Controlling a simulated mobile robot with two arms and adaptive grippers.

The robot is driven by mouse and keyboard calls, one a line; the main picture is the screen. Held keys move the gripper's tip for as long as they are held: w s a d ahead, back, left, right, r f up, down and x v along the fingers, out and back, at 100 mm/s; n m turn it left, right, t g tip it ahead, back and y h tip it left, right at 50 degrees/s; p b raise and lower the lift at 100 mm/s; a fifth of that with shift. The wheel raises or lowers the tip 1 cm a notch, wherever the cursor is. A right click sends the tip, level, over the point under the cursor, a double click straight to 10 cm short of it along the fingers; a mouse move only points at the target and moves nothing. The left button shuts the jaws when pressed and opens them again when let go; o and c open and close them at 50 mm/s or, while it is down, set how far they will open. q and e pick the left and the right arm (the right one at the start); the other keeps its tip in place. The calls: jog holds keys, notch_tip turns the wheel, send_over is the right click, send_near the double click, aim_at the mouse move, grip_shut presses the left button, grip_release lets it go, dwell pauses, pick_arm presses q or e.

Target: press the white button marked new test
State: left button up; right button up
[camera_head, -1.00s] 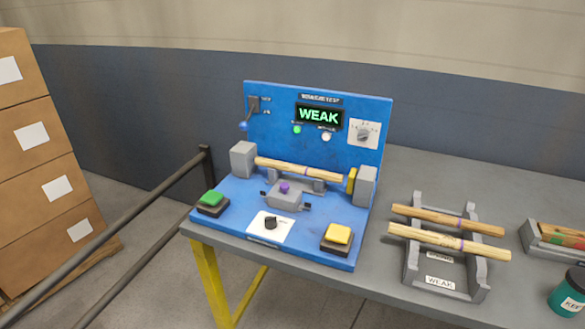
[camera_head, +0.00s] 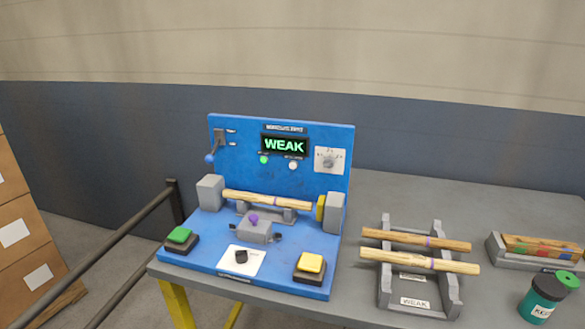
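The blue test machine (camera_head: 230,150) stands on the grey table, with a display (camera_head: 284,145) that reads WEAK in green. A small round white button (camera_head: 293,165) sits on the upright panel below the display, right of a green one (camera_head: 264,159). The small lettering by both is too blurred to read. A wooden rod (camera_head: 266,200) lies level between the machine's two grey end blocks. Neither of my grippers is in the view.
A green push pad (camera_head: 179,235) and a yellow one (camera_head: 311,263) are at the machine's front corners. A grey rack (camera_head: 440,292) labelled WEAK holds two rods to the right. A teal jar (camera_head: 541,302) and a tray (camera_head: 500,256) are further right. A dark rail runs at left.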

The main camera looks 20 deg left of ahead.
pick_arm(q)
grip_shut()
dwell(1.2)
